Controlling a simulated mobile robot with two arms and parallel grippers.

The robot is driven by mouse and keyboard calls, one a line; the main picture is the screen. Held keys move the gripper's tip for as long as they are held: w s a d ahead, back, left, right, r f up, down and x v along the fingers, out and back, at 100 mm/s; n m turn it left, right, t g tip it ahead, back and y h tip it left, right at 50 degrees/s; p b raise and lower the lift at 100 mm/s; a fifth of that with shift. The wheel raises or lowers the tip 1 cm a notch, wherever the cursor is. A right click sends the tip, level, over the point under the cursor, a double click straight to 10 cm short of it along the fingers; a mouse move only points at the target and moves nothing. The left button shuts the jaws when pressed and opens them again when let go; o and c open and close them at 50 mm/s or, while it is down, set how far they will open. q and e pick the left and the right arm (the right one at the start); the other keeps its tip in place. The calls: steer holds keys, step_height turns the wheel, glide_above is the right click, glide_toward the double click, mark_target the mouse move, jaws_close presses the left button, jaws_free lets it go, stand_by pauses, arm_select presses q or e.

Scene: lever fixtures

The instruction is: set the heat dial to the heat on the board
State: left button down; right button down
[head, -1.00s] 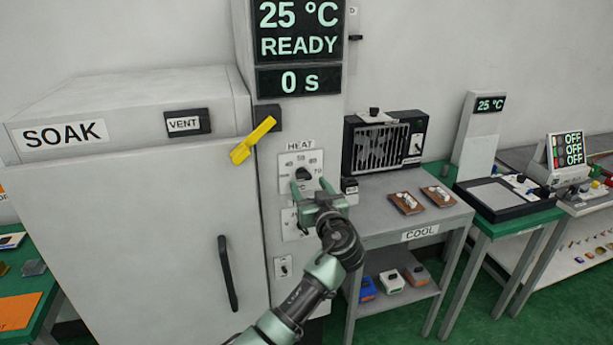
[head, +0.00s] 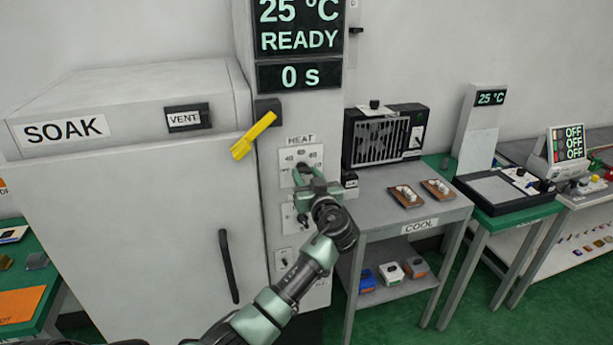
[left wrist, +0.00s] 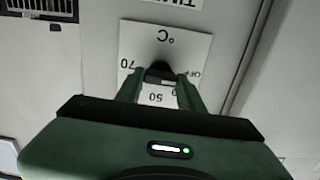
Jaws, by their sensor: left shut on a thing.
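The heat dial plate (head: 314,152) is a white panel under a HEAT label on the oven's right column. The dial's dark knob (left wrist: 160,70) shows between my fingers in the left wrist view, with 50, 70 and OFF printed around it on the plate (left wrist: 190,48). My left gripper (head: 306,176) is shut on the knob and hides most of it in the head view. The board (head: 298,40) above reads 25 °C, READY and 0 s. My right gripper is not seen.
A yellow lever (head: 253,136) sits left of the dial on the SOAK oven (head: 130,210). A second panel lies below the dial, partly hidden by my arm. The COOL table (head: 390,205), with a fan (head: 380,140) and two small trays, stands to the right.

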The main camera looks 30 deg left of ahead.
arm_select(q)
steer(key=shift+f+m+b, duration=0.15)
steer(key=shift+m+b, duration=0.45)
steer(key=shift+m, duration=0.4)
steer(key=shift+m+b, duration=0.3)
steer(key=shift+m, duration=3.2)
steer(key=c, duration=0.9)
jaws_free()
